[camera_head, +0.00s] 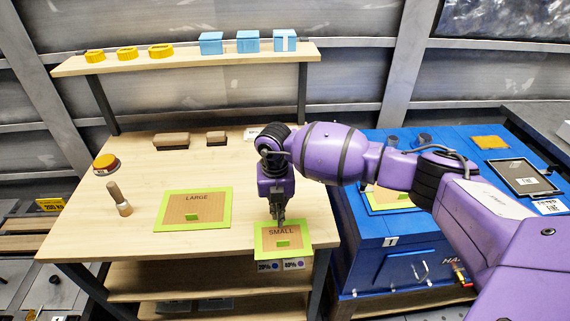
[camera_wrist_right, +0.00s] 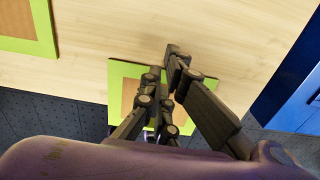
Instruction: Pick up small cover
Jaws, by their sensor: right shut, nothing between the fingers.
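My right gripper (camera_head: 279,217) points down at the back edge of the mat labelled SMALL (camera_head: 262,249), which has a green border and brown middle, at the table's front right. In the right wrist view its fingers (camera_wrist_right: 166,62) are shut and empty, over part of that mat (camera_wrist_right: 120,72). A small green piece (camera_head: 283,243) lies on the mat's middle. No part is plainly marked as the small cover. Candidates are three yellow parts (camera_head: 126,53) and three light blue boxes (camera_head: 248,41) on the upper shelf. My left gripper is not in view.
The mat labelled LARGE (camera_head: 193,226) lies to the left on the wooden table (camera_head: 140,240). A wooden-handled tool (camera_head: 119,198), an orange button (camera_head: 105,164) and brown blocks (camera_head: 171,140) stand farther left and back. A blue cabinet (camera_head: 385,262) stands to the right.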

